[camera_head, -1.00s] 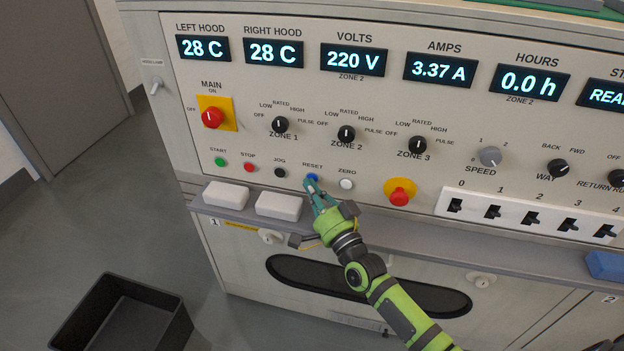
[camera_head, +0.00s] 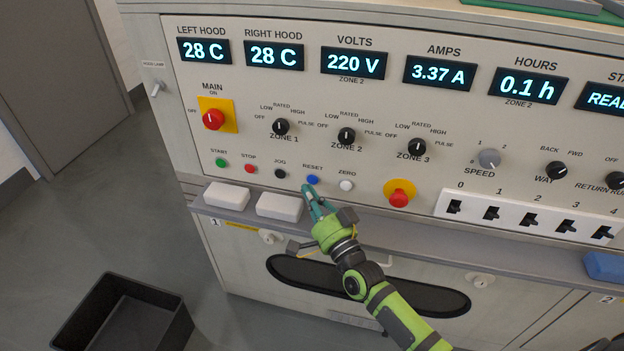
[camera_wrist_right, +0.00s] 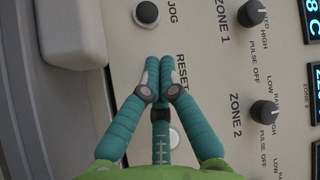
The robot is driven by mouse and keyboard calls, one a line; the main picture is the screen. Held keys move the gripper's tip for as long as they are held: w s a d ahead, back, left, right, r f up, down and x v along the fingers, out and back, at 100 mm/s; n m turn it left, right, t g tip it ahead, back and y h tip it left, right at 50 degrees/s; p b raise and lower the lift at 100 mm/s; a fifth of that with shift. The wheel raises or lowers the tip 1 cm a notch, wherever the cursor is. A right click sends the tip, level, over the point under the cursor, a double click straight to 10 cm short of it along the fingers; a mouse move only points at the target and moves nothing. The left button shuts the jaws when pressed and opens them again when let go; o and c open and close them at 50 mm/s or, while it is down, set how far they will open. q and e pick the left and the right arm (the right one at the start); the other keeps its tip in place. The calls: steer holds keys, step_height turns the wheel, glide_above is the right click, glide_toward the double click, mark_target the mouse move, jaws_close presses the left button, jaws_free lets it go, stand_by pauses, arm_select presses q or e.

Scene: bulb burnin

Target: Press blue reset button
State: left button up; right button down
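The blue reset button (camera_head: 313,180) sits under the RESET label on the grey-white panel, between the black JOG button (camera_head: 280,173) and the white ZERO button (camera_head: 346,185). My right gripper (camera_head: 308,190) is just below the blue button in the head view, a little apart from it. Its teal fingers are brought together with nothing between them. In the right wrist view the closed fingertips (camera_wrist_right: 160,66) point at the panel beside the word RESET, and the blue button is hidden behind them. My left gripper is out of view.
A green START button (camera_head: 221,162) and red STOP button (camera_head: 249,168) lie to the left. A red emergency knob (camera_head: 399,197) is to the right. Two white boxes (camera_head: 279,206) rest on the ledge below. The hours display (camera_head: 529,86) reads 0.1 h.

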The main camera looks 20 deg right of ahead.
steer(key=shift+s+a, duration=0.15)
steer(key=shift+s, duration=0.05)
steer(key=s+a+p, duration=0.2)
steer(key=shift+s+r, duration=0.1)
steer(key=shift+s, duration=0.3)
steer(key=shift+s+a, duration=0.25)
steer(key=shift+s, duration=0.25)
